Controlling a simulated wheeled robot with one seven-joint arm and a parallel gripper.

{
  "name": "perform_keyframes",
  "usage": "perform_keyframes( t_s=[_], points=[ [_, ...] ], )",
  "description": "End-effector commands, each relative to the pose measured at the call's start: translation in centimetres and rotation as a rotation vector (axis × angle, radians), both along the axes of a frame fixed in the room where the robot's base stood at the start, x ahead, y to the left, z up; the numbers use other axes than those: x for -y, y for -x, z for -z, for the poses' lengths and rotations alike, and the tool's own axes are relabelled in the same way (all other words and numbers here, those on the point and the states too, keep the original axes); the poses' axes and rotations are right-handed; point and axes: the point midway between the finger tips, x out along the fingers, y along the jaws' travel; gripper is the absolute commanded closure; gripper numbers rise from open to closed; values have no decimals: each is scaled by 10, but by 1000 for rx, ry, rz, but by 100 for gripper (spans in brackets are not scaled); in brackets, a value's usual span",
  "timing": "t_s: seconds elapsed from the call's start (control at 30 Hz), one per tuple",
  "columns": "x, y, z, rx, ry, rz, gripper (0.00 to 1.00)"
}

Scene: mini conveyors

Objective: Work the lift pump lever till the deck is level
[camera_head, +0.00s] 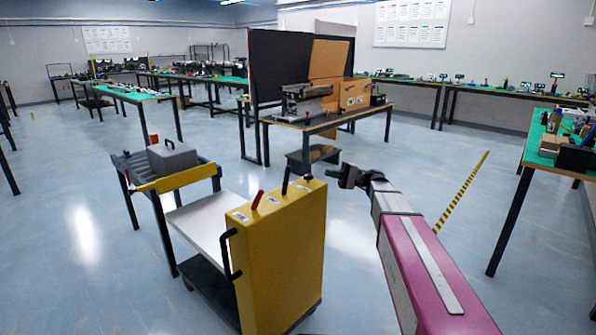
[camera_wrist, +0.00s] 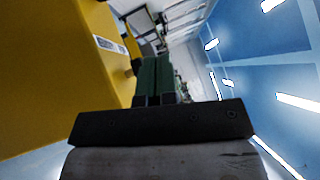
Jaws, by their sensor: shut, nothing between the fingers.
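A yellow lift cart (camera_head: 285,255) stands in the middle of the head view, with a pale flat deck (camera_head: 207,225) on its left side. On its top are a red-handled lever (camera_head: 257,199) and a taller black lever (camera_head: 286,180), beside small labels. I cannot tell for sure which is the pump lever. The deck appears somewhat below the yellow bar of the neighbouring stand. My gripper (camera_head: 334,173) is shut and empty, to the right of the black lever and apart from it. Its green fingers (camera_wrist: 157,78) lie together in the wrist view, beside the yellow housing (camera_wrist: 60,70).
A roller stand (camera_head: 150,187) with a grey case (camera_head: 172,157) adjoins the deck at the left. A bench (camera_head: 325,124) with a machine and cardboard boxes stands behind. Blue floor is open around the cart.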

Motion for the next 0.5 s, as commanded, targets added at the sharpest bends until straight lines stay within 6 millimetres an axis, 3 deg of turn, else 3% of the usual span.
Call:
perform_keyframes(
  t_s=[0.27,0.5],
  points=[
    [-11,2,-2,0,2,-1,100],
    [-49,6,-9,1,3,-2,100]
  ],
)
